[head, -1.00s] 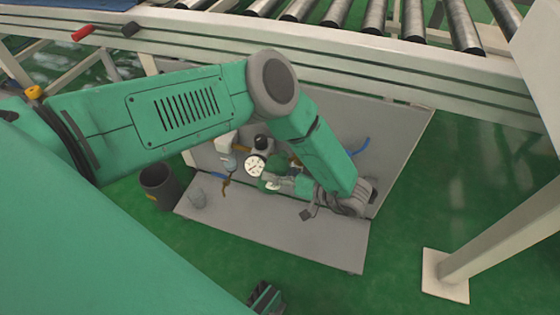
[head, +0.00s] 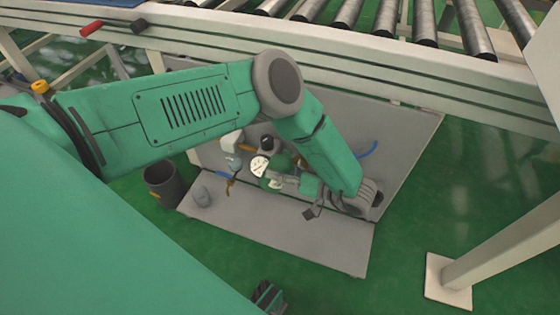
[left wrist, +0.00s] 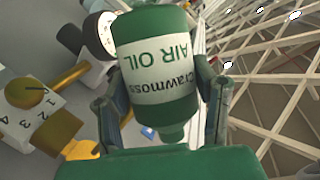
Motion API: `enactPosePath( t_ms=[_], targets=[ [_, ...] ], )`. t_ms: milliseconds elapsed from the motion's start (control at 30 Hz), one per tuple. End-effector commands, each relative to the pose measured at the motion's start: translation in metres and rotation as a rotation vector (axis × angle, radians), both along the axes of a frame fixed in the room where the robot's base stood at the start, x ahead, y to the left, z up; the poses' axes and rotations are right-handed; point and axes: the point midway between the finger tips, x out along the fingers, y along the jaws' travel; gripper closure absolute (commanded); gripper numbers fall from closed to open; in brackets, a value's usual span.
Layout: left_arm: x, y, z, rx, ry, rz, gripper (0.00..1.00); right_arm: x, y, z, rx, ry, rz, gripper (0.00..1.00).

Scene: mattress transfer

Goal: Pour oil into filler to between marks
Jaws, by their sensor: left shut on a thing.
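My left gripper (head: 286,182) is shut on a green oil bottle with a white "AIR OIL" label. The bottle (left wrist: 157,60) fills the middle of the left wrist view between the two fingers, its lettering inverted and its narrow nozzle pointing down the picture. In the head view the bottle (head: 272,181) is small, beside a white round gauge (head: 259,166) on the fittings. The gauge (left wrist: 99,35) also shows at the bottle's upper left in the left wrist view. I cannot make out the filler opening, the marks or any oil level.
The fittings stand before a grey panel (head: 400,150) on a grey base plate (head: 290,235). Brass parts (left wrist: 57,132) and a numbered dial (left wrist: 30,110) are left of the bottle. A dark bin (head: 162,184) stands left. A roller conveyor (head: 330,60) runs behind.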

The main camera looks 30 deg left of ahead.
Motion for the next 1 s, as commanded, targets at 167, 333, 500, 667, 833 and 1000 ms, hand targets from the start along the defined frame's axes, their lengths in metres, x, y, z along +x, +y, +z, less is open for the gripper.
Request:
enactPosePath(
  t_ms=[167,333,500,667,833,1000],
  targets=[
    [0.0003,0.0001,0.0001,0.001,-0.001,0.000,0.94,-0.0018,-0.0005,-0.0009,0.000,0.004,-0.001,1.00],
    [0.0003,0.0002,0.0000,0.001,-0.001,0.000,0.94,-0.0019,-0.0005,-0.0009,-0.001,0.004,-0.001,1.00],
    [0.0003,0.0002,0.0000,0.001,-0.001,0.000,0.94,-0.0020,-0.0005,-0.0009,-0.001,0.004,-0.001,1.00],
    [0.0003,0.0001,0.0008,0.003,0.004,0.000,0.94,-0.0020,-0.0005,-0.0011,0.000,0.004,-0.001,1.00],
    [0.0004,-0.0005,0.0039,0.011,0.032,0.001,0.94,-0.0020,-0.0005,-0.0015,0.000,0.004,-0.001,1.00],
    [0.0005,-0.0009,0.0070,0.017,0.062,0.002,0.94,-0.0020,-0.0006,-0.0019,-0.001,0.005,-0.001,1.00]
  ],
)
